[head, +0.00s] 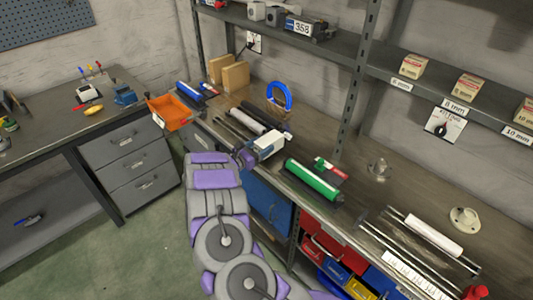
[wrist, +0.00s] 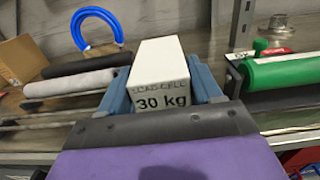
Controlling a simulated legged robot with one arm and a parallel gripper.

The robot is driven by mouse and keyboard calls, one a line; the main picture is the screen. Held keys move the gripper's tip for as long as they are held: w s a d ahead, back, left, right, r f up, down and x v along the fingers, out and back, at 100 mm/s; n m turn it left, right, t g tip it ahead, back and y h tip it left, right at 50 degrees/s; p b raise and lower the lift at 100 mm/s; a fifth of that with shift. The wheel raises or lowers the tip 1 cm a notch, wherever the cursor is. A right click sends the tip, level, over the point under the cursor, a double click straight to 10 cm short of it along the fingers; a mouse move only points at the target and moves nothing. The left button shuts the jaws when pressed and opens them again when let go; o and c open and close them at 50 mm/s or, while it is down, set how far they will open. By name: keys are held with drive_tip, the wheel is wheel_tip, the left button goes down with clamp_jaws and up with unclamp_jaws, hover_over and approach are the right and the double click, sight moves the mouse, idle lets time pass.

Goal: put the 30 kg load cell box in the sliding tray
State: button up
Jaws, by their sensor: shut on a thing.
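The white load cell box (wrist: 158,66), lettered "LOAD CELL 30 kg", is held between the two blue fingers of my gripper (wrist: 162,80) in the wrist view. In the head view the box (head: 269,144) is at the tip of my gripper (head: 257,150), over the front part of the workbench (head: 345,217). Whether the box touches anything below cannot be told. I cannot pick out the sliding tray for certain in either view.
A green roller (head: 313,181) lies right of the box, and a white-and-grey roller (head: 243,119) and dark roller lie behind left. A blue ring (head: 279,96) stands at the back. A white roller and rods (head: 433,238) lie right. A shelf (head: 440,95) overhangs the bench.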

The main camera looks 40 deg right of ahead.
drive_tip(key=shift+s+d, duration=0.2)
drive_tip(key=shift+d, duration=0.35)
drive_tip(key=shift+s+d, duration=0.15)
drive_tip(key=shift+d, duration=0.35)
drive_tip(key=shift+s+d+f, duration=0.15)
drive_tip(key=shift+d+f, duration=0.1)
drive_tip(key=shift+d, duration=0.1)
wheel_tip(320, 180, down, 3)
drive_tip(key=shift+a+f+b, duration=0.15)
drive_tip(key=shift+b, duration=0.4)
drive_tip(key=shift+a, duration=0.1)
drive_tip(key=o, duration=1.4)
